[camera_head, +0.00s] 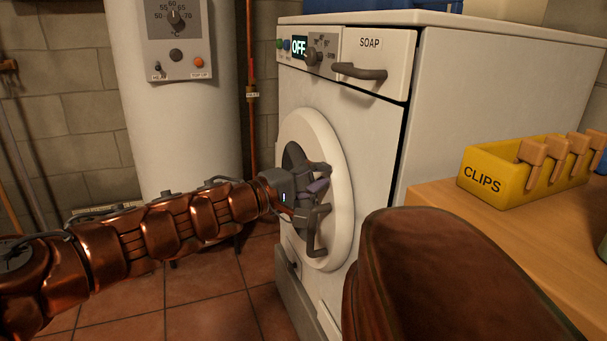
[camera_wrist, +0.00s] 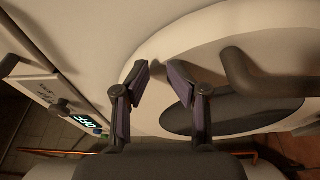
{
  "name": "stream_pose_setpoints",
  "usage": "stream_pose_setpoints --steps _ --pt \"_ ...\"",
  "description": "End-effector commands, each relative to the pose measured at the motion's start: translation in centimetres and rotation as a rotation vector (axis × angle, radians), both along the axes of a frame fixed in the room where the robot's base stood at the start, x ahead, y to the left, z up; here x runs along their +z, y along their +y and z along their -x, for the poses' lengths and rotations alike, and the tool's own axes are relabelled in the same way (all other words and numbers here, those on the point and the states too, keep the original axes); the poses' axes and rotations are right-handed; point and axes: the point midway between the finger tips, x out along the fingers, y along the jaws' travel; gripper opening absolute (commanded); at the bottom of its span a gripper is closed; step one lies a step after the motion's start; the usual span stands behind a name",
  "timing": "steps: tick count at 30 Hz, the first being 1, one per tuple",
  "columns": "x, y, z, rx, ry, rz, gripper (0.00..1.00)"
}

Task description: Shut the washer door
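The washer (camera_head: 370,130) stands with its front toward my arm, and its display reads OFF. Its round white door (camera_head: 341,175) has a dark centre and lies close against the front; I cannot tell whether it is fully latched. In the wrist view the pale door ring (camera_wrist: 150,118) and a dark curved handle (camera_wrist: 245,78) show at the right. My gripper (camera_head: 323,190) is in front of the door. In the wrist view its two fingers (camera_wrist: 160,75) are apart with nothing between them. I cannot tell whether they touch the door. They hide part of the door centre.
A white boiler tank (camera_head: 180,120) stands left of the washer, with a copper pipe (camera_head: 251,90) between them. A wooden table (camera_head: 540,235) with a yellow clips box (camera_head: 497,178) is at the right. A brown rounded object (camera_head: 450,280) fills the lower right foreground. Tiled floor shows below my arm.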

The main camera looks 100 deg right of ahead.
Motion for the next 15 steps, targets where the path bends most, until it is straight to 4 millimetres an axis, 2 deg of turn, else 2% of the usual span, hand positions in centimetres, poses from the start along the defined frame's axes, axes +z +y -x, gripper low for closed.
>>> stream_pose_setpoints --steps 1,2,5,7,8,15 --pt "-0.1 0.3 0.8 -0.015 0.0 -0.006 0.0" --pt "-0.2 0.4 0.9 -0.015 -0.001 -0.005 0.04" --pt "-0.2 0.7 0.9 -0.018 -0.004 -0.002 0.24" --pt "0.0 0.9 0.7 -0.02 -0.002 -0.001 0.13" --pt "0.1 1.0 0.5 -0.022 0.0 -0.001 0.0" --pt "0.7 1.4 -1.8 -0.016 0.019 0.002 0.0"
